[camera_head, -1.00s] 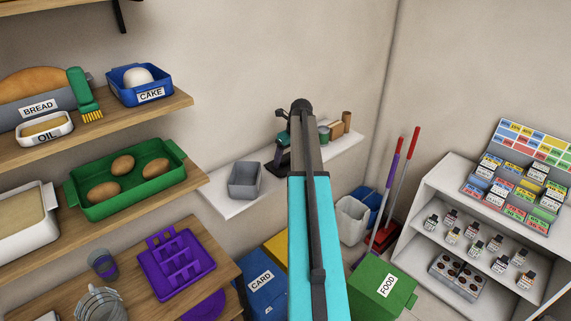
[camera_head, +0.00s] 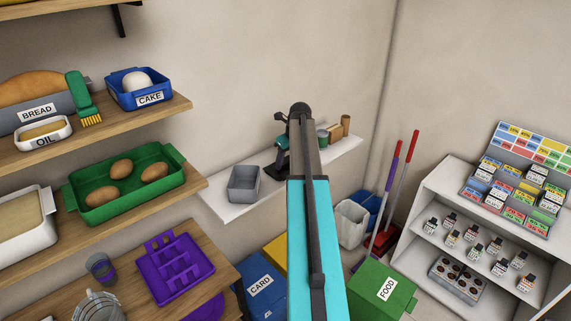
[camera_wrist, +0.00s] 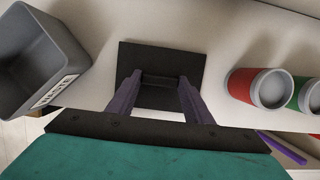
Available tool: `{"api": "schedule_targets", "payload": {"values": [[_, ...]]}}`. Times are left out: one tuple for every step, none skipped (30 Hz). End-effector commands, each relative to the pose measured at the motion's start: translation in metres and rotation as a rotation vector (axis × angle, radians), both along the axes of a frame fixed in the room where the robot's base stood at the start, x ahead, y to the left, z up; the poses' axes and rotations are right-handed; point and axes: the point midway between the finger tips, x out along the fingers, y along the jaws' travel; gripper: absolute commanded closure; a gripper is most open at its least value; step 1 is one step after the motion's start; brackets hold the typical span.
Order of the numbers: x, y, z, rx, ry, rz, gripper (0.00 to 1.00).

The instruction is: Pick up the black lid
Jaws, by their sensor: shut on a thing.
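The black lid (camera_wrist: 165,62) is a flat, dark, square plate in the wrist view, over the white shelf. A dark raised bar crosses its middle. My gripper (camera_wrist: 160,82) has its two purple fingers at either end of this bar and is shut on the lid. I cannot tell whether the lid touches the shelf.
A grey open container (camera_wrist: 38,60) stands left of the lid; it also shows in the head view (camera_head: 244,183). A red cup (camera_wrist: 242,85) and a green cup (camera_wrist: 308,96) stand to the right. The white shelf (camera_head: 228,209) meets the wall behind.

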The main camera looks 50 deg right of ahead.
Motion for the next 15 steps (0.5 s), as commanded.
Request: {"api": "schedule_targets", "payload": {"values": [[0.000, 0.000, 0.001, 0.000, 0.000, 0.000, 0.75], [0.000, 0.000, 0.001, 0.000, 0.000, 0.000, 0.75], [0.000, 0.000, 0.002, 0.000, 0.000, 0.000, 0.75], [0.000, 0.000, 0.003, 0.000, 0.000, 0.000, 0.75], [0.000, 0.000, 0.005, 0.000, -0.001, 0.000, 0.75], [0.001, 0.000, 0.007, -0.001, -0.001, 0.001, 0.75], [0.001, 0.000, 0.008, -0.001, -0.001, 0.001, 0.75], [0.001, 0.000, 0.010, -0.001, -0.002, 0.001, 0.75], [0.001, 0.000, 0.013, -0.001, -0.002, 0.001, 0.75], [0.001, 0.000, 0.015, -0.001, -0.001, 0.001, 0.75], [0.001, 0.000, 0.017, -0.001, -0.001, 0.001, 0.75], [0.001, 0.000, 0.019, -0.001, -0.001, 0.001, 0.75], [0.001, 0.000, 0.022, -0.001, -0.001, 0.001, 0.75], [0.001, 0.000, 0.024, -0.002, -0.002, 0.000, 0.75], [0.001, 0.000, 0.027, -0.002, -0.002, 0.000, 0.75]]}}
